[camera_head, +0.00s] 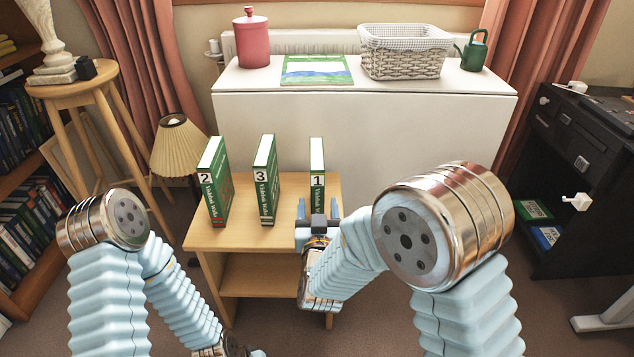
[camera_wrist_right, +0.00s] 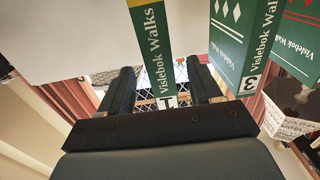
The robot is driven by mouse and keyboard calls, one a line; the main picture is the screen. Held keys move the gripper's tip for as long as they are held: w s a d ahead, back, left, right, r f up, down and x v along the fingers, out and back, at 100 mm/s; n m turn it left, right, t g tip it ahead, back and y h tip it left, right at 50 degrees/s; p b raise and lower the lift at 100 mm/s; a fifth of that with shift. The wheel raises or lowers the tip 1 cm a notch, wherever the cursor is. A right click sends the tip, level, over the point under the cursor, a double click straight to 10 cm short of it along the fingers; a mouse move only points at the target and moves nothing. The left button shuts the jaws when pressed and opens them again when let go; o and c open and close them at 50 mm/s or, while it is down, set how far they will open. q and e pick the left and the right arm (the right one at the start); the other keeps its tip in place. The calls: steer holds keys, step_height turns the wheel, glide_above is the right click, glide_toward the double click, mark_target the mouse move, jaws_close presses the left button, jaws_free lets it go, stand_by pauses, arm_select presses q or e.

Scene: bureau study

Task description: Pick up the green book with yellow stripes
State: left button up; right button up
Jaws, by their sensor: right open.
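Three green books stand upright on a small wooden table in the head view, with white number labels on their spines: number 2 (camera_head: 216,190) at left, number 3 (camera_head: 264,185) in the middle and number 1 (camera_head: 317,160) at right. My right gripper (camera_head: 318,210) is open at the front of book 1. In the right wrist view the spine of book 1 (camera_wrist_right: 152,45) lines up between the open fingers (camera_wrist_right: 163,90); contact is not visible. My left gripper is out of view; its arm hangs low at left.
The wooden table (camera_head: 240,238) has bare top between the books. Behind it a white cabinet (camera_head: 360,120) bears a red canister (camera_head: 251,42), a wicker basket (camera_head: 403,58) and a green watering can (camera_head: 474,50). A lamp (camera_head: 178,145) stands at left, a black desk (camera_head: 580,150) at right.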

steer(key=w, duration=0.7)
steer(key=shift+w+a+r, duration=0.1)
steer(key=shift+r, duration=0.1)
steer(key=shift+c, duration=0.3)
jaws_close()
